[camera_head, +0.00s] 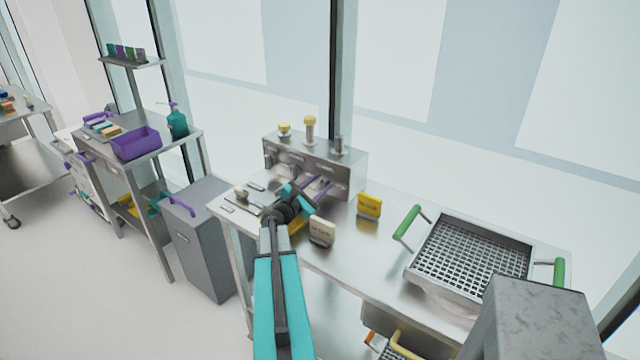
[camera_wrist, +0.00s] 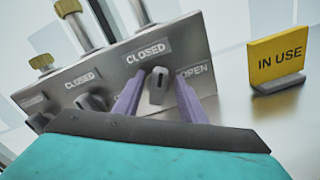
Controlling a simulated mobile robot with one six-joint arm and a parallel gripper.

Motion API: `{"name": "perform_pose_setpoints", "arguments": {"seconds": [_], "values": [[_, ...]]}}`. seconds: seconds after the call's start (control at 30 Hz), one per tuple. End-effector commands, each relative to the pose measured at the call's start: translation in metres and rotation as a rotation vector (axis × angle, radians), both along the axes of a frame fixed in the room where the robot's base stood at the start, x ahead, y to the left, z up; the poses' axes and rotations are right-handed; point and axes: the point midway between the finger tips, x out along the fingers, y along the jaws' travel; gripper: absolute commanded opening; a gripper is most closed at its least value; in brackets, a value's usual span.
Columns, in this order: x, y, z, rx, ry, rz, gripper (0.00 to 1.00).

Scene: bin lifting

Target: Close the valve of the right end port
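The steel valve block (camera_head: 306,157) stands at the back of the bench. Its right end port is a bare grey post (camera_head: 338,146), also visible in the wrist view (camera_wrist: 143,12). The dark right-hand valve knob (camera_wrist: 157,86) sits on the front face, between a CLOSED label (camera_wrist: 148,51) at upper left and an OPEN label (camera_wrist: 195,70) at right. Its exact setting is hard to tell. My gripper (camera_head: 320,185) is open, its purple fingers (camera_wrist: 157,92) on either side of this knob with gaps showing. Contact is not visible.
Yellow caps top the other ports (camera_head: 310,120). A yellow IN USE sign (camera_wrist: 278,57) stands right of the block; a cream sign (camera_head: 322,231) stands near my arm. A mesh basket (camera_head: 412,280) with green handles occupies the bench's right.

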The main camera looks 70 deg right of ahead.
Motion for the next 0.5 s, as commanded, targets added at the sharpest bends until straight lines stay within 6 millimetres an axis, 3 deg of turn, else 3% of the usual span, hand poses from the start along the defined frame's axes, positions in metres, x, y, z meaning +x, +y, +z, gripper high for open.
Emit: {"name": "perform_pose_setpoints", "arguments": {"seconds": [0.27, 0.5], "values": [[0.0000, -0.0003, -0.0002, 0.000, 0.000, 0.000, 0.38], [0.0000, -0.0002, -0.0002, 0.000, 0.000, 0.000, 0.00]]}}
